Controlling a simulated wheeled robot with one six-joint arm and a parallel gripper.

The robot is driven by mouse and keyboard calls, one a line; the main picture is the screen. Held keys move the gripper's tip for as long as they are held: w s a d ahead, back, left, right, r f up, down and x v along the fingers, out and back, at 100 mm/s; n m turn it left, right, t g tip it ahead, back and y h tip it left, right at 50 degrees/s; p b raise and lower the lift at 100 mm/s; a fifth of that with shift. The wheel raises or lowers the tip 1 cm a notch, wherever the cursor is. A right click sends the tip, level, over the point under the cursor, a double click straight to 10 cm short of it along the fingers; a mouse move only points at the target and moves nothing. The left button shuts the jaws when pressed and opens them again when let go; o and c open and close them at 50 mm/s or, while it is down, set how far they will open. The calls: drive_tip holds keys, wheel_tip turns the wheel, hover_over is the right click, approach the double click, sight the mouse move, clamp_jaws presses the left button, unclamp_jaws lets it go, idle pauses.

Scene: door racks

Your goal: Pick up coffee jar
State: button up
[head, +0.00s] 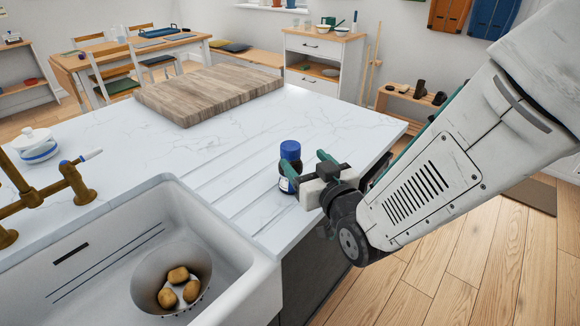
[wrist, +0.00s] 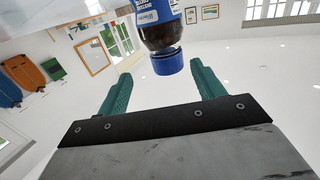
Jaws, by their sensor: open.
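The coffee jar (head: 289,165) is dark with a blue lid and a blue label. It stands upright on the white marble counter (head: 235,130), near the right edge beside the drainer grooves. My gripper (head: 306,171) is open just right of the jar, with its green fingers pointing toward it. In the wrist view the jar (wrist: 160,30) appears upside down, beyond and between the two open fingertips (wrist: 158,80). Nothing is held. Whether a finger touches the jar I cannot tell.
A white sink (head: 225,262) holds a colander (head: 150,275) with several potatoes. A brass tap (head: 60,195) and a white lidded pot (head: 36,146) stand at left. A wooden board (head: 210,92) lies at the back of the counter. The counter between board and jar is clear.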

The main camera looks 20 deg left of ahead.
sight(287, 141)
drive_tip(key=shift+s+a+f, duration=0.1)
drive_tip(key=shift+s+a, duration=0.1)
drive_tip(key=shift+a, duration=0.2)
drive_tip(key=shift+w+a+y, duration=0.2)
drive_tip(key=shift+a+y, duration=0.1)
drive_tip(key=x, duration=0.7)
drive_tip(key=shift+w+r, duration=0.1)
drive_tip(key=shift+r, duration=0.25)
drive_tip(key=shift+d, duration=0.1)
clamp_jaws()
